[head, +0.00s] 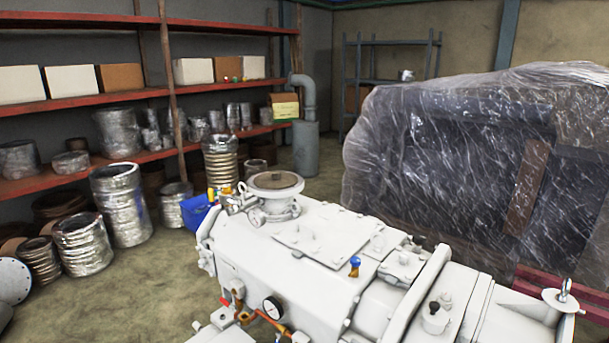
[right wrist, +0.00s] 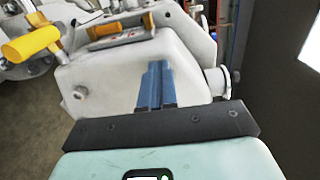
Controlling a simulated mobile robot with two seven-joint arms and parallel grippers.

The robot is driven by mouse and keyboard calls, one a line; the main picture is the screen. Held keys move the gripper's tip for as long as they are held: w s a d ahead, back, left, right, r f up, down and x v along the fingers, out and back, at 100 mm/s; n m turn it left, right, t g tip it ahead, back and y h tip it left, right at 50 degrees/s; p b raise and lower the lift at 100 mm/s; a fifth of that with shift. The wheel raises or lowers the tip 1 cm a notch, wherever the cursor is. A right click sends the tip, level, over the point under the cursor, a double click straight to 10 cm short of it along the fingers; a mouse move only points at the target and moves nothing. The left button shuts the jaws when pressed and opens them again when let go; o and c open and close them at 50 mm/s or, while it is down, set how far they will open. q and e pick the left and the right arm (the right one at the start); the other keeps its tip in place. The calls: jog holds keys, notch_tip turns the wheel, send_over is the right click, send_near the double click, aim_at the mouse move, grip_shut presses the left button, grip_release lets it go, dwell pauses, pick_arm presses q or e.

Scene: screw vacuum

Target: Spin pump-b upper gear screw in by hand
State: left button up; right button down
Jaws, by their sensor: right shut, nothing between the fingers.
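A large white vacuum pump (head: 285,245) fills the lower middle of the head view, with a round flange on top and a pressure gauge on its side. In the right wrist view my right gripper (right wrist: 157,70) has its two blue fingers together with nothing between them. They point at a white pump casing (right wrist: 110,85). A small round screw or plug (right wrist: 80,92) sits on that casing, left of the fingers. I cannot tell whether it is the upper gear screw, or whether the fingers touch the casing. My left gripper is in neither view.
A yellow-handled part (right wrist: 30,45) lies left of the fingers, and a round fitting (right wrist: 217,80) is at right. In the head view, red shelves (head: 60,105) with wrapped cylinders stand at left. A plastic-wrapped machine (head: 450,160) stands at right. Some floor (head: 130,285) is clear.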

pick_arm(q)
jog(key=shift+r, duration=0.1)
pick_arm(e)
jog(key=shift+w+a+r+y, duration=0.2)
jog(key=shift+a+r+y, duration=0.1)
jog(key=shift+a+r, duration=0.3)
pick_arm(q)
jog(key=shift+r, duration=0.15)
pick_arm(e)
jog(key=v, duration=0.6)
jog(key=shift+s+f, duration=0.2)
jog(key=shift+f, duration=0.05)
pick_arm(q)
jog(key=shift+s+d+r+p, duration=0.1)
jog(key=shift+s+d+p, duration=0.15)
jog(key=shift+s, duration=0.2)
pick_arm(e)
jog(key=x, duration=0.6)
jog(key=shift+w+d+f, duration=0.25)
jog(key=shift+w+f, duration=0.05)
jog(key=shift+f, duration=0.05)
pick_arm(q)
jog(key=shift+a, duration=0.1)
pick_arm(e)
jog(key=shift+w+d, duration=0.1)
jog(key=shift+d, duration=0.05)
